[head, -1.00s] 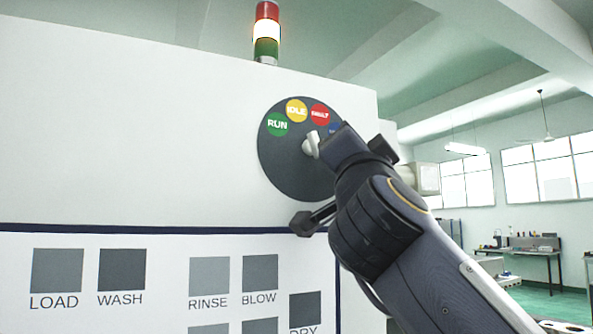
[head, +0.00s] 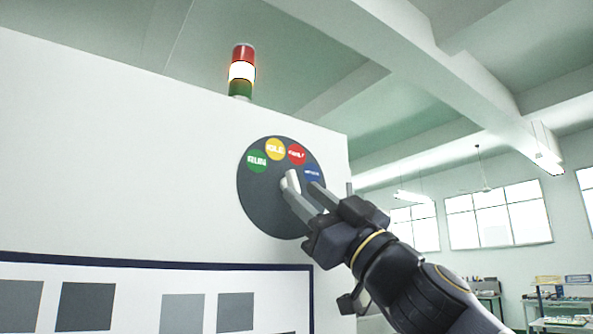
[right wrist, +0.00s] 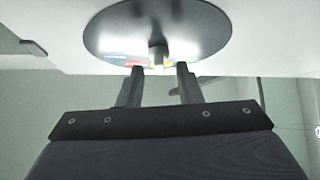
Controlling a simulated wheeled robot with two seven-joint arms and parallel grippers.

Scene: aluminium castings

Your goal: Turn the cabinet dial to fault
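The cabinet dial (head: 258,205) is a dark round disc on the white cabinet face. Along its upper edge sit a green RUN spot (head: 257,161), a yellow IDLE spot (head: 275,149), a red spot (head: 297,154) that appears to read FAULT, and a blue spot (head: 312,173) with blurred text. The pale knob (head: 291,181) at the centre has its upper end towards the red side. My right gripper (head: 300,187) is open, its fingertips close to the knob. In the right wrist view the knob (right wrist: 158,54) shows between and just beyond the parted fingers. Contact is unclear. My left gripper is out of view.
The white cabinet (head: 120,170) fills the left, with a dark-bordered panel of grey squares (head: 87,306) below the dial. A red, white and green signal tower (head: 242,71) stands on top. Benches (head: 560,308) and windows are far off at the right.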

